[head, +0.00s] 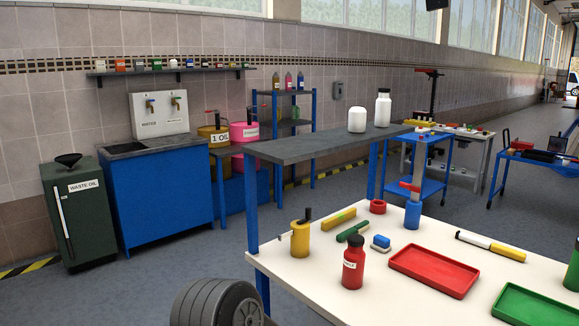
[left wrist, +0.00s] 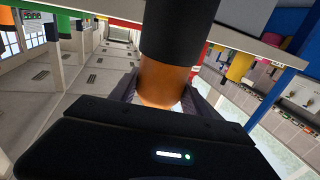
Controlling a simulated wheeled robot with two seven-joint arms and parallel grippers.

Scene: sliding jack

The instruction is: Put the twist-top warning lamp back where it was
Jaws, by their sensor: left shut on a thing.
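The warning lamp shows in the left wrist view as an orange, glowing body (left wrist: 163,82) with a wide black part (left wrist: 182,30) that runs out of the top of the picture. My left gripper (left wrist: 163,102) is shut on the orange body, one grey finger on each side. The lamp's far end is cut off, and I cannot tell from this view whether it touches anything. I do not make out the lamp or my left gripper in the head view. My right gripper is in neither view.
The white workbench (head: 340,268) carries a red bottle (head: 353,262), a yellow can with a crank (head: 300,238), a red tray (head: 434,270) and a green tray (head: 535,308). A grey raised shelf (head: 310,147) holds two white containers. A dark ribbed wheel (head: 215,303) is at bottom left.

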